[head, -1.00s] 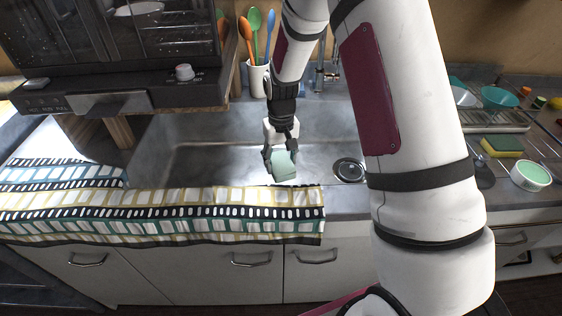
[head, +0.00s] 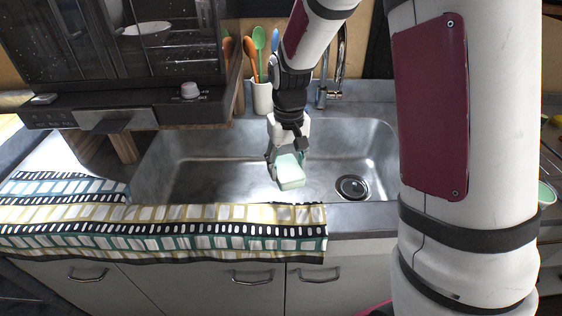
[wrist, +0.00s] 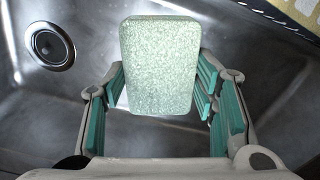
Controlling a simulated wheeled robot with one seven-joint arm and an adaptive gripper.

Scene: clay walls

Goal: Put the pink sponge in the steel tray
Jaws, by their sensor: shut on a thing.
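My gripper (head: 286,160) is shut on a pale green, speckled block that looks like a sponge (head: 291,177). It holds it over the steel sink basin (head: 215,172). In the wrist view the block (wrist: 160,65) sits between the teal finger pads, with the sink floor and drain (wrist: 50,46) behind it. No pink sponge shows in the current views. I see no separate steel tray; my arm covers much of the right side of the head view.
A patterned towel (head: 165,228) lies along the front counter edge, left of and below the basin. The faucet (head: 330,75) and a white cup (head: 262,97) of colored utensils stand behind the sink. A dark appliance (head: 140,60) overhangs at the left. The sink's drain (head: 352,187) is clear.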

